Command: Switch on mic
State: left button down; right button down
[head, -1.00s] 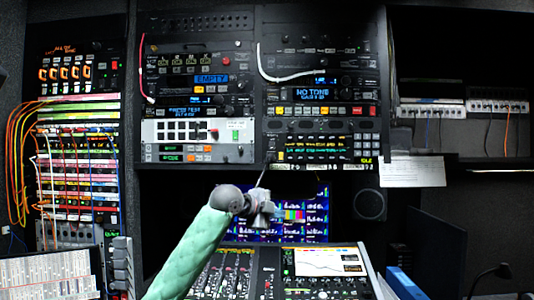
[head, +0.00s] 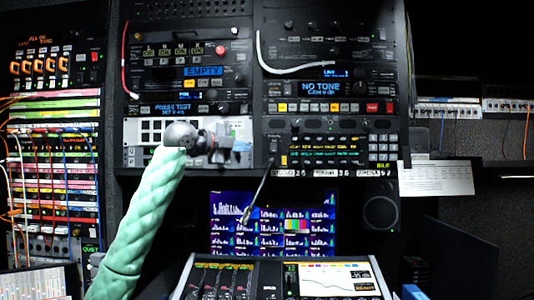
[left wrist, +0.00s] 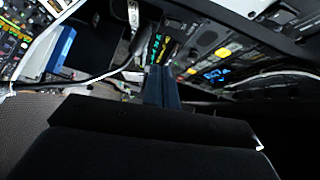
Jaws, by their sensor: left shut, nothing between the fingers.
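A thin gooseneck mic (head: 259,190) comes out of the lower edge of the rack and hangs in front of the monitor. In the left wrist view a dark curved stem (left wrist: 85,80) with a pale tip, probably this mic, runs to the left. My left gripper (head: 238,142) is shut and empty, in front of the white-faced panel (head: 148,157) and up and left of the mic's base. Its closed fingers also show in the left wrist view (left wrist: 161,88). I cannot make out a mic switch. My right gripper is not in view.
Rack units with lit displays (head: 320,87) fill the wall above. A monitor (head: 320,213) stands below the rack, behind a mixing console (head: 335,278). A patch bay with cables (head: 55,170) is at the left. A paper sheet (head: 440,178) hangs at the right.

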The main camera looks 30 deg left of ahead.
pick_arm(q)
jog(key=shift+r, duration=0.35)
